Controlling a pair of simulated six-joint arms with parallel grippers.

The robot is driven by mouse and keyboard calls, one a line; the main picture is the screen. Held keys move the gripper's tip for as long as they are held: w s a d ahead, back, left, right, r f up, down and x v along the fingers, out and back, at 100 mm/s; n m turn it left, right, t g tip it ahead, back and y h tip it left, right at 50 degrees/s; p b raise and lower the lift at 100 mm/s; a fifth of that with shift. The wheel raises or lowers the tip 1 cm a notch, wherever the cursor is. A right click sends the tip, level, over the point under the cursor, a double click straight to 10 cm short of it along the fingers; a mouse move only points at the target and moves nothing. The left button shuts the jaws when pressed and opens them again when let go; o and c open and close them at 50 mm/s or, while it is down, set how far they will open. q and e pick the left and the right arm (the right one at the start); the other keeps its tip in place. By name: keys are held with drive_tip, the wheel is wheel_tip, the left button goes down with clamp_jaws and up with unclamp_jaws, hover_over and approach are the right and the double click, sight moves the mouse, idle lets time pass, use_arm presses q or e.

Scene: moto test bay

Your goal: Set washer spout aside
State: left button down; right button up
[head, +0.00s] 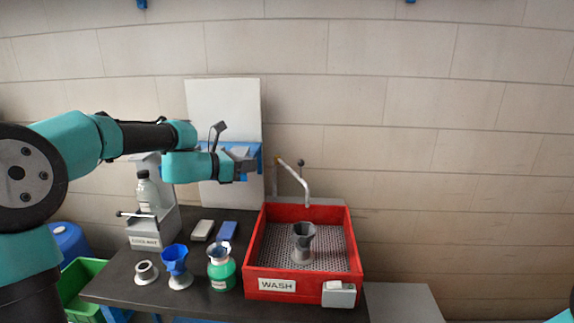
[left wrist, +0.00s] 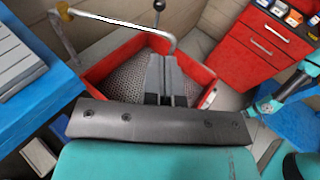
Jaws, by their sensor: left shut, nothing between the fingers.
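The washer spout (head: 302,184) is a pale metal pipe that rises behind the red wash tub (head: 249,250) and bends down over its mesh floor. In the left wrist view the spout (left wrist: 120,21) runs across the top and curves down just beyond the fingers. My left gripper (head: 250,164) is shut and empty, held in the air left of the spout and apart from it. In the left wrist view the shut fingers (left wrist: 166,78) hide part of the tub. My right arm shows at the right of that view, its gripper too small to read.
A grey funnel-shaped part (head: 304,243) stands in the tub. A blue funnel (head: 175,262), a green bottle (head: 221,271) and a pale ring-shaped part (head: 146,272) stand along the bench front. A coolant stand (head: 146,232) is at left. A black-knobbed lever (head: 301,163) rises beside the spout.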

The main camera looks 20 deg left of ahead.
idle(0.3)
use_arm(q)
drive_tip(key=x, duration=1.4)
drive_tip(key=shift+w+f, duration=0.1)
